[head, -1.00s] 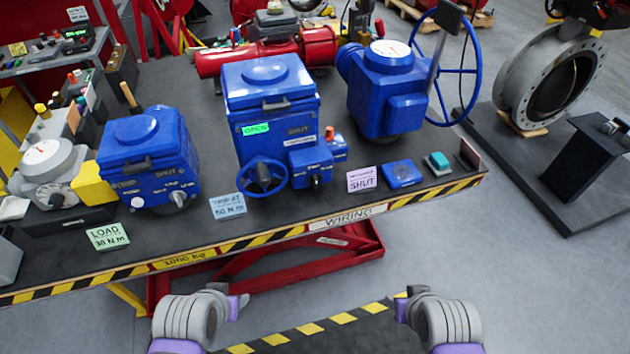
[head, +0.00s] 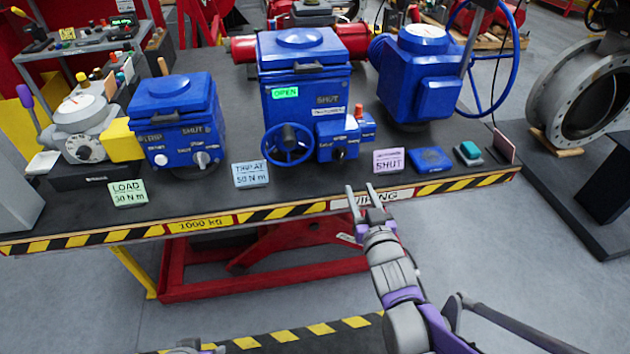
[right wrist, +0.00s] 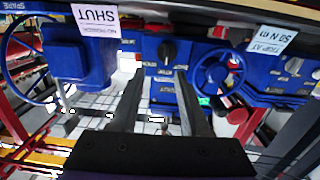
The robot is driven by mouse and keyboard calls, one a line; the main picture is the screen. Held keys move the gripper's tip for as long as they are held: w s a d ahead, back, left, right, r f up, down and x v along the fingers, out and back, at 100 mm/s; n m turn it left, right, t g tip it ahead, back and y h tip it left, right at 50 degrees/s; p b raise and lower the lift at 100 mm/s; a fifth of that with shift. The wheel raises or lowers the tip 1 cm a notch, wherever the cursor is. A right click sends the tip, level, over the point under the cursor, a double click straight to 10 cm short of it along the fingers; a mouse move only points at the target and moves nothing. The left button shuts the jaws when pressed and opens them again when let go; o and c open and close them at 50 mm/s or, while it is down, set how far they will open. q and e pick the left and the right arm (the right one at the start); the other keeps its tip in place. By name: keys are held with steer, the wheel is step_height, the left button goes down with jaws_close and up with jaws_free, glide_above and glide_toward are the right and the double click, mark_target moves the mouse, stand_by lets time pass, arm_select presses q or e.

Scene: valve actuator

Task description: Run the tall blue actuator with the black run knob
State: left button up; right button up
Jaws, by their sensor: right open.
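The tall blue actuator (head: 290,98) stands upright mid-table with a green OPEN window, a blue handwheel and a small blue control box. The black run knob (head: 340,153) is on the front of that box. It also shows in the right wrist view (right wrist: 167,50), beyond my fingers, with the picture upside down. My right gripper (head: 361,190) is open and empty in front of the table edge, below and slightly right of the knob, apart from it. Its fingers also show in the right wrist view (right wrist: 160,76). Only a bit of my left arm shows; its jaws are hidden.
A shorter blue actuator (head: 178,122) stands left and another with a large handwheel (head: 420,75) stands right. A pink SHUT card (head: 388,161), a TRIP AT card (head: 250,175) and a blue pad (head: 430,160) lie near the striped front edge.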

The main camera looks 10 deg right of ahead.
mark_target(342, 157)
steer(key=shift+t+y, duration=0.3)
steer(key=shift+t, duration=0.1)
steer(key=w, duration=0.3)
steer(key=w+a, duration=0.1)
steer(key=w, duration=0.7)
steer(key=shift+w+a, duration=0.25)
jaws_close()
